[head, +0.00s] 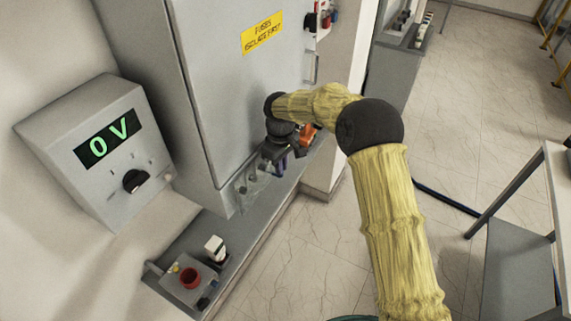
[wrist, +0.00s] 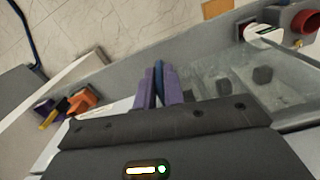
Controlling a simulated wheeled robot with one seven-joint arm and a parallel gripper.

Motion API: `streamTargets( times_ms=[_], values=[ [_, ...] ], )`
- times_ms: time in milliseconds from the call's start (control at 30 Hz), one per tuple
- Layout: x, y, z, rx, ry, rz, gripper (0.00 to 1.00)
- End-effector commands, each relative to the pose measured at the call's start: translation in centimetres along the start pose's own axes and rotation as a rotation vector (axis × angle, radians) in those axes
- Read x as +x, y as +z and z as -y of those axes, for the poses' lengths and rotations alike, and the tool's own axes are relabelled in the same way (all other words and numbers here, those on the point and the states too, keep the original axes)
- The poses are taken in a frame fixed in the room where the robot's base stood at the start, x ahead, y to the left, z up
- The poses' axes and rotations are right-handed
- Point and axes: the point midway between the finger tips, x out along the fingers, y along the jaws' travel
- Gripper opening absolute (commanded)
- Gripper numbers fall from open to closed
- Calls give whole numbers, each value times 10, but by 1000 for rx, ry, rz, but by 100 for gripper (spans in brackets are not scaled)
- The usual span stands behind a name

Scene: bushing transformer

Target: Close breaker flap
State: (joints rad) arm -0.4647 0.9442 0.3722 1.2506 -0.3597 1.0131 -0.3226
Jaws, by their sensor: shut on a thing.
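The breaker flap (head: 250,187) looks like a clear cover on the grey ledge at the foot of the tall cabinet. In the wrist view, the clear flap (wrist: 215,72) lies just right of my fingers, with dark breaker parts showing through it. My gripper (head: 277,167) is at the flap's far end in the head view, low beside the cabinet. The exact contact is hidden between the fingers, and I cannot tell the flap's angle.
A grey box with a "0 V" display (head: 107,140) is on the left wall. A red button (head: 190,277) and a white-and-black item (head: 215,248) are at the ledge's near end. Orange items (wrist: 82,100) lie left of my fingers. The tall cabinet (head: 215,80) stands close beside my gripper.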

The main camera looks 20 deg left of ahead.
Motion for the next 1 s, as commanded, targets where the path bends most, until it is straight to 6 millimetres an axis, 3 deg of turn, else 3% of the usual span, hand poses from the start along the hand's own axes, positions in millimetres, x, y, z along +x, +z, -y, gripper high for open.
streamTargets(
  times_ms=[167,200,300,667,833,1000],
  values=[
    [-4,-3,0,1,4,-12,0],
    [-4,-4,0,2,4,-13,16],
    [-3,-3,0,2,4,-11,31],
    [-5,-1,-1,3,3,-7,31],
    [-24,-2,-2,4,6,-10,31],
    [-56,-1,-1,3,6,-11,31]
  ],
)
